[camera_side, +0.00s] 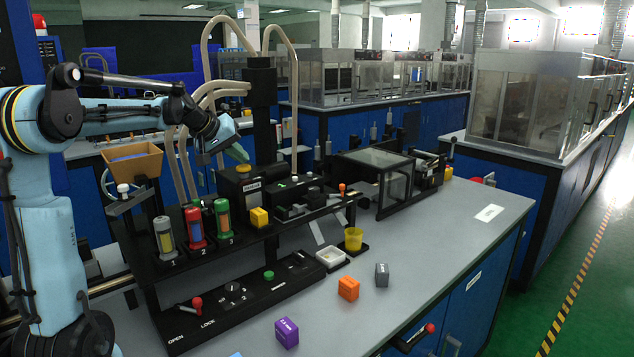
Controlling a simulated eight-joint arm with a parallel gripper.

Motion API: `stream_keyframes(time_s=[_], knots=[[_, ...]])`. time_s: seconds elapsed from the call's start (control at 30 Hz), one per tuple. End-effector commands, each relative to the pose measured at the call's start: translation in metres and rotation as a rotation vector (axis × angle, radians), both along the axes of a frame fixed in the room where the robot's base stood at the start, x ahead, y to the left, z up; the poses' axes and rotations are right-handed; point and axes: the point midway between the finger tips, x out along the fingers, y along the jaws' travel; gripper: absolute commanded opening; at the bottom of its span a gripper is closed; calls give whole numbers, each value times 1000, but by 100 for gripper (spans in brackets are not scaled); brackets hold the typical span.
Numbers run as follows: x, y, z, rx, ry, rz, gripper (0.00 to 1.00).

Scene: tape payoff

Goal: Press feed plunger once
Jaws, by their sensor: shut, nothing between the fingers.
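My gripper (239,154) is shut and empty, with its pale green tip pointing down and to the right. It is over a black box (239,190) with a yellow round top (243,168); I cannot tell whether the tip touches it. No part bears a readable feed plunger label, so I cannot tell for sure which part it is. A green knob (269,275) stands up on the black front panel (228,306), well below and apart from my gripper.
Numbered canisters, grey (164,238), red (194,228) and green (223,221), stand in a black rack. A red lever (197,304) is on the panel.

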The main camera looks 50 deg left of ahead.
Motion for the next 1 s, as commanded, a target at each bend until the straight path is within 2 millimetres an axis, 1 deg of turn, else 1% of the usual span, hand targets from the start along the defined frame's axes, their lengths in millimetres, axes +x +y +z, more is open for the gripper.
stream_keyframes(time_s=[0.27,0.57,1.0], knots=[[0,0,-4,0,2,-1,0],[0,0,-3,0,2,-1,0],[0,0,20,0,2,-1,0]])
